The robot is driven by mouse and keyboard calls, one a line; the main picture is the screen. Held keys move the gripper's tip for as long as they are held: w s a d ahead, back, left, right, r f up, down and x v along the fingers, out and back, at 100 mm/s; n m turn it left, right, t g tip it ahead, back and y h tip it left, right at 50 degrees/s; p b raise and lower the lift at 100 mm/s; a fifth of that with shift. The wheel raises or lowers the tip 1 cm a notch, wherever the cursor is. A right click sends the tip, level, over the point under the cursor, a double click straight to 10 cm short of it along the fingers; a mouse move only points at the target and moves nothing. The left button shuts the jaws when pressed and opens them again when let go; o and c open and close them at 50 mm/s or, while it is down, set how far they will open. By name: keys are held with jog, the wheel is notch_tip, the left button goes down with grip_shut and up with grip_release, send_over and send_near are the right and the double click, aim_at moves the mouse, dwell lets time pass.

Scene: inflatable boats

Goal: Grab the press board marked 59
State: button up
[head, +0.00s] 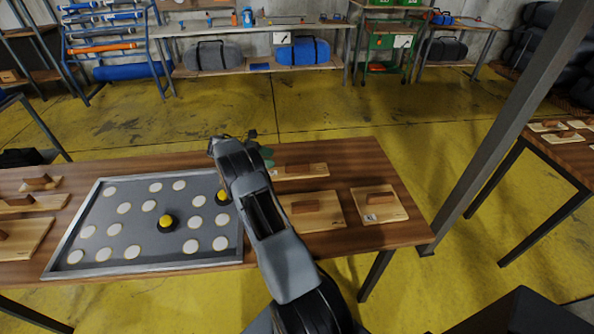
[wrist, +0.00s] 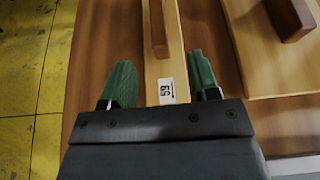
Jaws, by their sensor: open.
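The press board marked 59 (wrist: 171,62) is a narrow pale wooden board with a brown handle bar along it. Its white label with 59 (wrist: 167,90) shows upside down in the wrist view. In the head view a narrow board (head: 316,171) with a brown handle lies at the table's far side, just right of my gripper (head: 267,157). In the wrist view my gripper (wrist: 160,78) is open, with one green finger on each side of the board's labelled end. The handle lies ahead, beyond the label. Whether the fingers touch the board, I cannot tell.
A larger board with a handle (wrist: 258,60) lies close to the right finger. Two more boards (head: 310,222) (head: 394,209) lie nearer on the wooden table (head: 365,158). A slanted post (head: 510,120) stands right.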

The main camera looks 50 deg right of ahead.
aim_at(294, 163)
jog(key=shift+p+x, duration=1.2)
jog(key=shift+x, duration=3.6)
jog(key=shift+w+d+f, duration=0.1)
jog(key=shift+w+f, duration=0.05)
jog(key=shift+w, duration=0.1)
grip_shut()
